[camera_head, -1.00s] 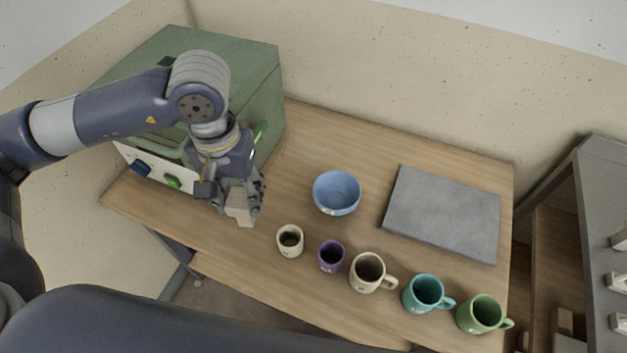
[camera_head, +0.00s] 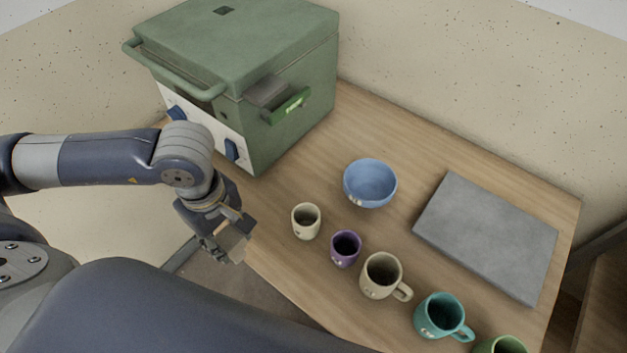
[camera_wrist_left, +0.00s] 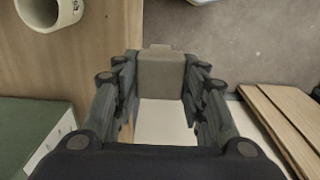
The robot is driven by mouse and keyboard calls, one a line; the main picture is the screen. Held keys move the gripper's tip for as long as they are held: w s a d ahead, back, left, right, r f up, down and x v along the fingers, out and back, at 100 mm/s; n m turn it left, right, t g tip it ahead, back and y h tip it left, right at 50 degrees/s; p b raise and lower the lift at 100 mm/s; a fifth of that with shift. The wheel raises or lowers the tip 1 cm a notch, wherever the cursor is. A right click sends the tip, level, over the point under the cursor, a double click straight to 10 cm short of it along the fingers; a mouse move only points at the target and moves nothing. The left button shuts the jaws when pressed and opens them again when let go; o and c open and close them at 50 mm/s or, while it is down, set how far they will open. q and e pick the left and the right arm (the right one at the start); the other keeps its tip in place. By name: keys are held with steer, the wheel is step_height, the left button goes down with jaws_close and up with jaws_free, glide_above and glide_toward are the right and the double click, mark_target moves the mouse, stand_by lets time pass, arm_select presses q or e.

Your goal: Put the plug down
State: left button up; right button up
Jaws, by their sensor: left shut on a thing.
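The plug is a small beige-grey block (camera_head: 235,243). My left gripper (camera_head: 228,240) is shut on it, in front of the green kiln and left of the cups. In the left wrist view the plug (camera_wrist_left: 161,75) sits between the two fingers (camera_wrist_left: 160,85). There it shows beside the table edge, largely against the floor and a pale surface. The plug appears held up at the table's front edge; its exact height is hard to tell. My right gripper is not in view.
The green kiln (camera_head: 285,55) stands at the table's back left. A cream cup (camera_head: 306,222), purple cup (camera_head: 345,249), beige mug (camera_head: 381,276), teal mug (camera_head: 441,316) and green mug (camera_head: 503,345) line the front. A blue bowl (camera_head: 370,184) and grey slab (camera_head: 487,235) lie behind. Bare wood (camera_head: 290,185) lies between kiln and bowl.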

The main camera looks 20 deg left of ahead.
arm_select(q)
steer(key=w+d+f, duration=0.1)
steer(key=w, duration=0.4)
steer(key=w+d+f+p, duration=0.1)
steer(key=w+f, duration=0.1)
steer(key=w, duration=0.3)
steer(key=w+d+f+p, duration=0.1)
steer(key=w+d+f, duration=0.1)
steer(key=w, duration=0.3)
steer(key=shift+w+d, duration=0.1)
steer(key=shift+w, duration=0.05)
steer(key=shift+f, duration=0.1)
steer(key=shift+f+b, duration=0.15)
steer(key=shift+b, duration=0.2)
steer(key=o, duration=1.1)
